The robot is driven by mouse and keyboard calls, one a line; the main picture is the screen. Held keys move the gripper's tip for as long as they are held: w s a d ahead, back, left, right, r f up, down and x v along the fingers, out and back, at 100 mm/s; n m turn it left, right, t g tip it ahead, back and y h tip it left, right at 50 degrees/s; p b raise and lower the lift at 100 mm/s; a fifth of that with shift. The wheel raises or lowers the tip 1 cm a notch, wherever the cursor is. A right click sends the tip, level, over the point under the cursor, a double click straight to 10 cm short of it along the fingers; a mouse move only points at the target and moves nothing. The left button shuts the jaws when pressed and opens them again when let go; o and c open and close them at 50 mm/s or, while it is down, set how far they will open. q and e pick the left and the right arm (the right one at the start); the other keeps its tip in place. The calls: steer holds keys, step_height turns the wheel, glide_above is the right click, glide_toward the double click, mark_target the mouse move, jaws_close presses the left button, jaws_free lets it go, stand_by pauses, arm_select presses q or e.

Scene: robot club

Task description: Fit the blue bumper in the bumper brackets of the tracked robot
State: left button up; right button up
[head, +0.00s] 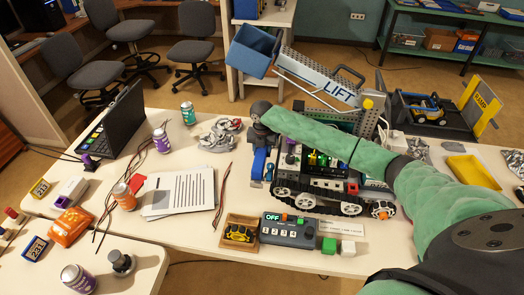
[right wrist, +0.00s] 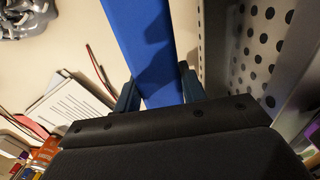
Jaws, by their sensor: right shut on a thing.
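My right gripper (head: 259,146), on the green-sleeved arm from the right, points down at the left end of the tracked robot (head: 300,187). It is shut on the blue bumper (head: 258,166), which hangs just left of the robot's body. In the right wrist view the blue bumper (right wrist: 145,45) is a flat bar between the two dark fingers of the gripper (right wrist: 158,95). A perforated metal plate stands close to its right. The bumper brackets are not clearly visible, and I cannot tell whether the bumper touches them. My left gripper is out of view.
A grey control box (head: 291,231) and a small wooden tray (head: 240,245) stand in front of the robot. Printed sheets (head: 183,193) and thin wires lie to the left. A grey LIFT machine (head: 318,80) with a blue bin stands behind. A yellow tray (head: 472,171) is at right.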

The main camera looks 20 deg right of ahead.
steer(key=shift+f+p, duration=0.35)
steer(key=shift+f, duration=1)
stand_by(2.3)
steer(key=o, duration=1.2)
steer(key=shift+o, duration=0.2)
steer(key=shift+r+p, duration=2.6)
steer(key=shift+r, duration=0.95)
